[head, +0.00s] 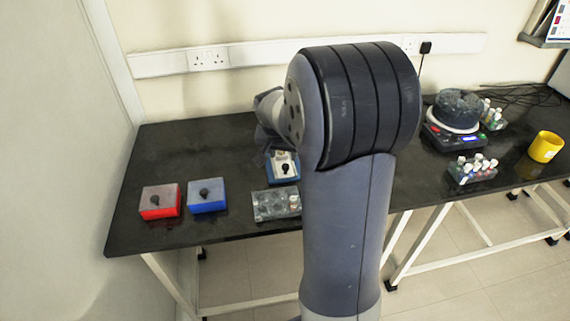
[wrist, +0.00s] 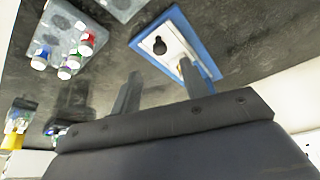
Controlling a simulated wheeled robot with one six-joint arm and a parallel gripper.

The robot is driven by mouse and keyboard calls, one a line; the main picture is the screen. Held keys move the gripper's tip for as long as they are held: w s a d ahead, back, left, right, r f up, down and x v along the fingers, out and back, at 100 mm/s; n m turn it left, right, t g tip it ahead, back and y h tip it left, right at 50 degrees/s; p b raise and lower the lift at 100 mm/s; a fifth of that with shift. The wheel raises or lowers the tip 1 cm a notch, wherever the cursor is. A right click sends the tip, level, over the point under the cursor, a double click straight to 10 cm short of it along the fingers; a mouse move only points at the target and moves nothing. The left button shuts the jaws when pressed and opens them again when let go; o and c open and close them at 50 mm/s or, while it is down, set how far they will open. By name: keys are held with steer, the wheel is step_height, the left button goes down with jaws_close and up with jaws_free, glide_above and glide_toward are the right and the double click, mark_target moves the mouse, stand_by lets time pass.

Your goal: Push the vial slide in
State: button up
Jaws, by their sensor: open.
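A blue-framed unit with a white slide (head: 284,164) sits on the black bench, just left of my arm in the head view. It also shows in the wrist view (wrist: 178,40), with a round dark knob (wrist: 160,46) on its white face. My gripper (wrist: 158,87) is open, its two dark fingers apart with nothing visible between them. The right finger overlaps the lower end of the blue-framed unit in the picture; I cannot tell if it touches. How far the slide is in is unclear.
A red box (head: 160,202) and a blue box (head: 207,196) with dark knobs stand at left. A grey tray (head: 270,207) lies near the front edge. Vial racks (head: 472,171), a scale (head: 452,138) and a yellow cup (head: 545,147) are right. The back-left bench is clear.

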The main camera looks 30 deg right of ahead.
mark_target(285, 165)
steer(key=x, duration=0.7)
steer(key=shift+w+f, duration=0.15)
steer(key=shift+f, duration=0.1)
steer(key=shift+c, duration=0.5)
jaws_close()
